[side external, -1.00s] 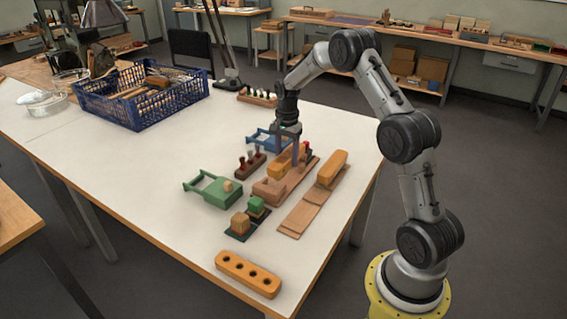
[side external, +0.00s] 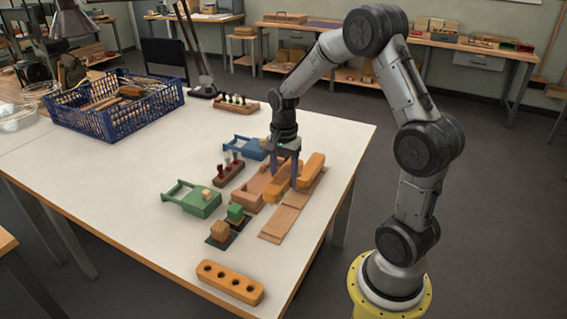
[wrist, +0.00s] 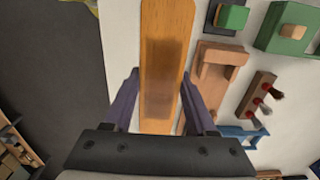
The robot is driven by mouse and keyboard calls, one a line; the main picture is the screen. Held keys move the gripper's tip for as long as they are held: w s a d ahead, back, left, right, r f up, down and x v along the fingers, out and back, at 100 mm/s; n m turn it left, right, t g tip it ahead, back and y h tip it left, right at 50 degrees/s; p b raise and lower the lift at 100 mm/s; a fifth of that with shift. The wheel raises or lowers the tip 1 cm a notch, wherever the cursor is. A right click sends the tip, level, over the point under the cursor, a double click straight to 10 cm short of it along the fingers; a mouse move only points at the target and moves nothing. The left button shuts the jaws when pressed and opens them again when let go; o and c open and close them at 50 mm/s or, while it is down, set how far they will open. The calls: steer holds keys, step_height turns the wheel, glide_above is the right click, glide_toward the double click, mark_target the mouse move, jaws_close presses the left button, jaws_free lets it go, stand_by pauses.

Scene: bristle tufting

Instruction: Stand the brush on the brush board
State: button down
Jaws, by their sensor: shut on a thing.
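My gripper (side external: 282,170) points down over the middle of the table, its two purple fingers shut on a long orange-brown wooden piece (side external: 279,187), apparently the brush. In the wrist view the piece (wrist: 163,60) runs lengthwise between the fingers (wrist: 158,85); no bristles show, and its underside is hidden. The held piece is just right of a pinkish wooden fixture (side external: 247,198). I cannot tell whether the held piece touches anything below.
An orange holed block (side external: 230,282) lies at the front. A blue basket (side external: 115,105) stands behind left. The table's right edge is close.

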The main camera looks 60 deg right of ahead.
steer(key=shift+s+a+f, duration=0.1)
steer(key=shift+a+f, duration=0.2)
steer(key=shift+f, duration=3.1)
steer(key=shift+f, duration=0.25)
steer(key=shift+f, duration=0.85)
steer(key=shift+f, duration=0.4)
jaws_free()
steer(key=shift+r, duration=0.1)
steer(key=shift+r, duration=3.9)
